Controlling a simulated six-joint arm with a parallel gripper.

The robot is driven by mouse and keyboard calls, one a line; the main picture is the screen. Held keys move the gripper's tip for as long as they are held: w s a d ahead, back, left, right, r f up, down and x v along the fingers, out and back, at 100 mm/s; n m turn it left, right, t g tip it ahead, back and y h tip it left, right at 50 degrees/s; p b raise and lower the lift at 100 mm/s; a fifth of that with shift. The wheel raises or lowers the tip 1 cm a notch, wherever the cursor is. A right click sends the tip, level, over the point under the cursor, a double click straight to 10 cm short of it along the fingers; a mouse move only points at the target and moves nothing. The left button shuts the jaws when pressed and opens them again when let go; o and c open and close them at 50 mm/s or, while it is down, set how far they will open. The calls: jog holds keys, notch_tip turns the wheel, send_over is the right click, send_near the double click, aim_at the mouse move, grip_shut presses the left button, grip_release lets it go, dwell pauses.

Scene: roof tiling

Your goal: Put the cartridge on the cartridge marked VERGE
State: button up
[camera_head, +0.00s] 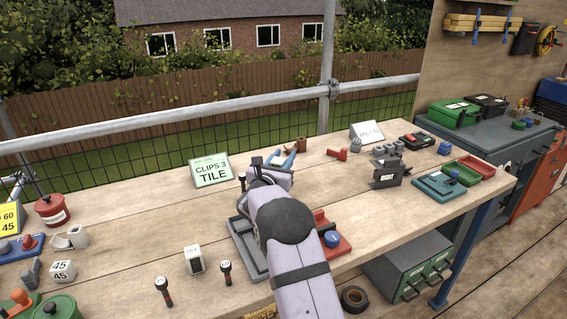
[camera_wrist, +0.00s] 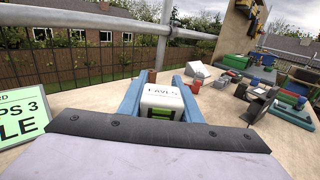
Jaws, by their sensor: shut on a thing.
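My gripper (camera_wrist: 160,84) is shut on a white cartridge (camera_wrist: 161,97) with a dark green lower face, one blue finger on each side. Its label seems to read EAVES. In the head view, the blue fingers of my gripper (camera_head: 282,158) show beyond my arm, over the bench behind the trays; the held cartridge is mostly hidden there. A white upright cartridge (camera_head: 194,260) stands on the bench at front left, well apart from my gripper. Its small label is too small to read, so I cannot tell whether it says VERGE.
A green CLIPS 3 TILE sign (camera_head: 211,171) stands left of my gripper. A grey tray (camera_head: 240,243) and a red tray (camera_head: 343,248) lie partly under my arm. Two dark-handled tools (camera_head: 226,272) stand near the white cartridge. A dark grey device (camera_head: 386,172) stands at right.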

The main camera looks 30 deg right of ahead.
jog(key=shift+f, duration=0.95)
jog(key=shift+f, duration=0.2)
jog(key=o, duration=1.1)
jog(key=shift+r, duration=0.15)
jog(key=b+v, duration=0.2)
jog(key=v, duration=1)
jog(key=shift+r, duration=0.1)
